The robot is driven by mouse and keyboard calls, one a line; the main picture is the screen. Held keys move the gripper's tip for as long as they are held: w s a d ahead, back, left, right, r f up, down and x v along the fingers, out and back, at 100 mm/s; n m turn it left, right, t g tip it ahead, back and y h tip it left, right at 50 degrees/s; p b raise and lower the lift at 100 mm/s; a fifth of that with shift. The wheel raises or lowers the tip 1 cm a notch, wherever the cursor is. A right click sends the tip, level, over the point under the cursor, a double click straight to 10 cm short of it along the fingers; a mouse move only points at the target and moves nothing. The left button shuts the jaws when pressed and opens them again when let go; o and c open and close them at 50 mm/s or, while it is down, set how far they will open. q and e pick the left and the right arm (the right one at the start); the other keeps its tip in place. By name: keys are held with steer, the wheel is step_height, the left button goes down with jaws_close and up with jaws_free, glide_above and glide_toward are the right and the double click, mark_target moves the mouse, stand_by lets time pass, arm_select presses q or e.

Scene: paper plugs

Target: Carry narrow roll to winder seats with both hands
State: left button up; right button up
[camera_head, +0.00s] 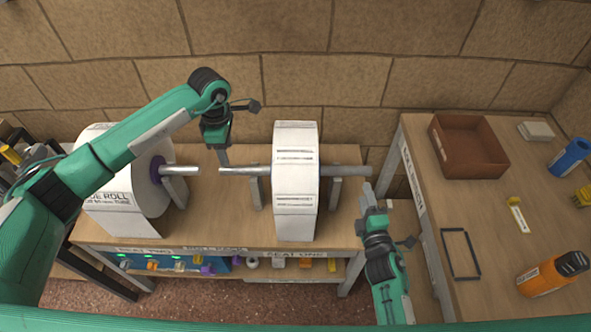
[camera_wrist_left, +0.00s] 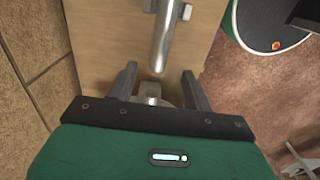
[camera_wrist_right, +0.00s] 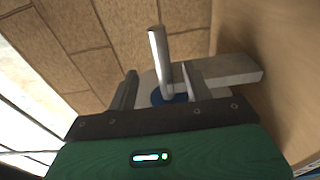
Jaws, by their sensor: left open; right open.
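The narrow roll (camera_head: 295,205) is white with printed bands. It stands on the rack over seat one, between its grey supports (camera_head: 334,195). Its metal shaft (camera_head: 345,170) sticks out on both sides. My left gripper (camera_head: 223,158) is open at the shaft's left end; a metal shaft end (camera_wrist_left: 160,45) lies just ahead of its fingers (camera_wrist_left: 160,82) in the left wrist view. My right gripper (camera_head: 367,190) is open beside and below the shaft's right end. In the right wrist view, a shaft (camera_wrist_right: 160,55) with a blue collar shows between its fingers (camera_wrist_right: 158,80). Neither gripper visibly grips it.
The wide roll (camera_head: 115,195) stands on the rack at left, its shaft pointing at the narrow roll's. The bench (camera_head: 490,230) at right holds a brown tray (camera_head: 465,145), an orange bottle (camera_head: 550,273) and a black frame (camera_head: 459,253). A brick wall closes the back.

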mark_target(231, 167)
arm_select(q)
step_height(231, 167, down, 9)
steer(key=shift+f, duration=0.2)
arm_select(e)
steer(key=w, duration=0.6)
steer(key=w+a, duration=0.1)
steer(key=w, duration=0.2)
steer(key=shift+w, duration=0.15)
arm_select(q)
steer(key=shift+c, duration=0.2)
arm_select(e)
steer(key=shift+c, duration=0.2)
arm_select(q)
jaws_close()
arm_select(e)
jaws_close()
arm_select(q)
steer(key=shift+w+r, duration=0.15)
arm_select(e)
steer(key=shift+r, duration=0.1)
